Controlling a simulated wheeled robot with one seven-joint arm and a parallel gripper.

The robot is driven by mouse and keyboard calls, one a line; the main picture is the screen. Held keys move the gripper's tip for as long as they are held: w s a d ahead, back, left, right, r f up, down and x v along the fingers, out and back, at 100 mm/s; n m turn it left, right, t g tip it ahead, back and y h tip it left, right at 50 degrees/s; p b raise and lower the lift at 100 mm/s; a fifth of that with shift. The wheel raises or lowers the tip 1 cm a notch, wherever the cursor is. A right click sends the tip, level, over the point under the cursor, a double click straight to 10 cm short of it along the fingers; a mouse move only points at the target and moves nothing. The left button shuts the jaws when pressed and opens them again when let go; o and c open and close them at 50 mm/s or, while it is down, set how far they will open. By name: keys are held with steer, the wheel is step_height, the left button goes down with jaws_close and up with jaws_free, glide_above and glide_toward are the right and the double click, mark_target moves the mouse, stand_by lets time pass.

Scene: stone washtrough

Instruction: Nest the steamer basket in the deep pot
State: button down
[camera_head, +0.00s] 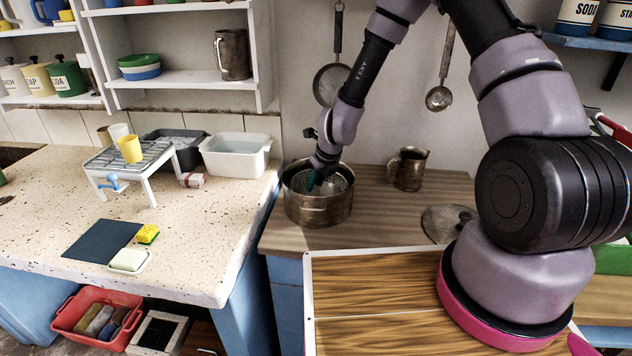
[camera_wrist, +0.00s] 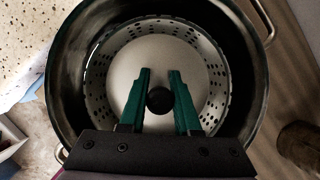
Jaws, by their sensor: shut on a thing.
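The deep pot (camera_head: 320,210), dull brown metal with side handles, stands on the wooden counter at centre. Its dark wall (camera_wrist: 250,90) rings the wrist view. The steamer basket (camera_wrist: 215,62), pale metal with a perforated side and a black centre knob (camera_wrist: 159,101), is inside the pot's rim. A speckled part of the basket (camera_head: 338,183) shows in the head view. My gripper (camera_head: 313,181) reaches down into the pot. Its green fingers (camera_wrist: 160,76) are shut on the basket's knob. Whether the basket rests on the pot's bottom is hidden.
A brown metal mug (camera_head: 409,169) stands right of the pot, with a round lid (camera_head: 447,222) farther right. A white tub (camera_head: 235,155) and a wire rack (camera_head: 130,160) stand on the speckled counter to the left. A pan (camera_head: 333,88) hangs behind.

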steer(key=shift+f, duration=0.2)
stand_by(0.6)
steer(key=c, duration=0.5)
jaws_free()
steer(key=shift+c, duration=0.2)
steer(key=shift+o, duration=0.3)
steer(key=o, duration=0.4)
steer(key=shift+r, duration=0.1)
steer(key=shift+r, duration=3.45)
